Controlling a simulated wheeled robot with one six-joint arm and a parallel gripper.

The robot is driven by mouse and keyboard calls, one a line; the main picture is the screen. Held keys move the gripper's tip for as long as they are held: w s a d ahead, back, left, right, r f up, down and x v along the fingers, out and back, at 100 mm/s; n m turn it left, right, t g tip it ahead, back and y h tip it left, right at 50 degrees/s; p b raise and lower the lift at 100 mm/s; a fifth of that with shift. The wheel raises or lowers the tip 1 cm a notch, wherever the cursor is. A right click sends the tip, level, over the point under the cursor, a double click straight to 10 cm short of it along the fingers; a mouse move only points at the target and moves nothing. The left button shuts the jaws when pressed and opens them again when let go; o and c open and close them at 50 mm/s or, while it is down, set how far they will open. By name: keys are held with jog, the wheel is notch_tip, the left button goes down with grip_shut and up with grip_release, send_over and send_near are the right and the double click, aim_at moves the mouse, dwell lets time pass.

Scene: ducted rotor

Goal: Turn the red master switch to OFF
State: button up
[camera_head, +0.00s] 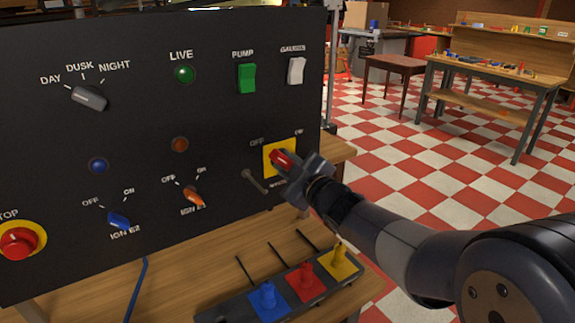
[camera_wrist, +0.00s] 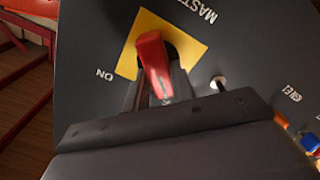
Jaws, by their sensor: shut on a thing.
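The red master switch (camera_head: 281,158) is a red knob on a yellow square plate (camera_head: 270,147) at the right of the black panel. Its OFF label is at the upper left and its ON label at the upper right in the head view. My gripper (camera_head: 287,164) is at the knob, its jaws shut on it. In the wrist view the red knob (camera_wrist: 154,66) sits between the dark fingers of my gripper (camera_wrist: 157,92), with the yellow plate behind it. The ON label shows at the left there. My gripper hides the knob's lower part, and I cannot tell its exact setting.
A metal toggle (camera_head: 254,181) stands just left of my gripper. An orange knob (camera_head: 193,196), a blue knob (camera_head: 119,220) and a red stop button (camera_head: 18,242) are farther left. Below, a dark tray (camera_head: 240,314) holds blue, red and yellow pieces on the wooden bench.

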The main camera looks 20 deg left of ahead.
jog(key=o, duration=1)
jog(key=shift+s+d, duration=0.1)
jog(key=v, duration=1)
jog(key=shift+s+d, duration=0.15)
jog(key=shift+s, duration=0.1)
jog(key=x, duration=1.1)
jog(key=shift+d, duration=0.1)
jog(key=shift+d, duration=0.15)
